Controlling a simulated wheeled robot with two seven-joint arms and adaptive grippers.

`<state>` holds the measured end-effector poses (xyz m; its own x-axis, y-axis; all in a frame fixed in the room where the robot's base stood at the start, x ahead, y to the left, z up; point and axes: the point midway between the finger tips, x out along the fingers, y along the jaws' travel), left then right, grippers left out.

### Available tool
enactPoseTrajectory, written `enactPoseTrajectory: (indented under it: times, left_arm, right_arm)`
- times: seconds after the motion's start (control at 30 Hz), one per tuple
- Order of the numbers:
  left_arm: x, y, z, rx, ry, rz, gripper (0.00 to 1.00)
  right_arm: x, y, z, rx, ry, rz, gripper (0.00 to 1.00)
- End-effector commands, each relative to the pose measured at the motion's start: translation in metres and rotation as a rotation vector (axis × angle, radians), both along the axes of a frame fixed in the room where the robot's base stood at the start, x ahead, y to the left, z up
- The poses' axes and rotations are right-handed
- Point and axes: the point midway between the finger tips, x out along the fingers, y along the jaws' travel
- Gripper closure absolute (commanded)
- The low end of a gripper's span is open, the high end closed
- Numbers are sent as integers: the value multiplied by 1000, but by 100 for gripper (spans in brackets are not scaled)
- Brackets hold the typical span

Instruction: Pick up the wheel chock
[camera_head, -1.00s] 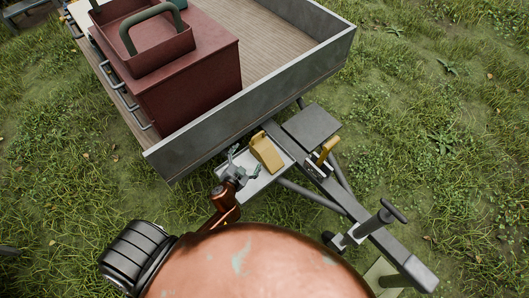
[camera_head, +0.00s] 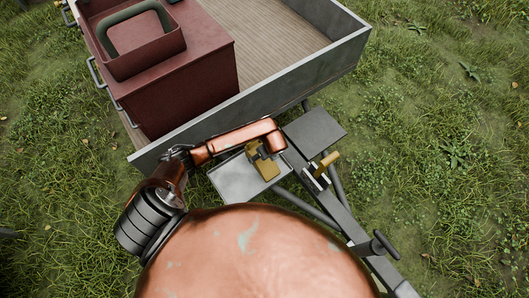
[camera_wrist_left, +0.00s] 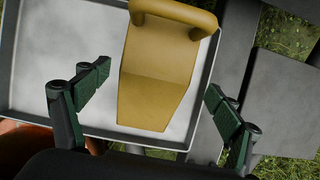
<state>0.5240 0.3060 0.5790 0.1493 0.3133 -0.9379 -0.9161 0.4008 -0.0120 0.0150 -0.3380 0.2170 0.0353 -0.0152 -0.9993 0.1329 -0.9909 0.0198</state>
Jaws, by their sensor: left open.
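The yellow wheel chock (camera_head: 267,171) lies on the shallow grey metal tray (camera_head: 231,181) beside the trailer drawbar. In the left wrist view the chock (camera_wrist_left: 155,75) has a sloping face toward me and a rounded handle bar at its far end. My left gripper (camera_head: 259,151) is over the chock in the head view and hides part of it. In the left wrist view its open fingers (camera_wrist_left: 158,86) stand apart on either side of the chock, with gaps between. I cannot tell the exact height above it. My right gripper is not in view.
The grey trailer wall (camera_head: 270,90) rises just behind the tray. A dark red box (camera_head: 190,80) stands on the trailer bed. A yellow-handled lever (camera_head: 328,160) and the drawbar (camera_head: 350,215) are to the right. Grass surrounds the trailer.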

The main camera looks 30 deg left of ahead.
Motion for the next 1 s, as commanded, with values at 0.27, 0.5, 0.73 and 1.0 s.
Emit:
enactPoseTrajectory:
  times: [0.27,0.5,0.73,1.0]
  left_arm:
    - [3,22,-19,44,-1,27,15]
    - [3,25,-41,42,1,24,15]
    - [7,34,-71,41,-1,21,15]
    - [9,35,-71,40,-3,20,17]
  right_arm:
    - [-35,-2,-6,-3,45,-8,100]
    - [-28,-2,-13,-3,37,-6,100]
    - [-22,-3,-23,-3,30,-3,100]
    - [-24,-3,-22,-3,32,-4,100]
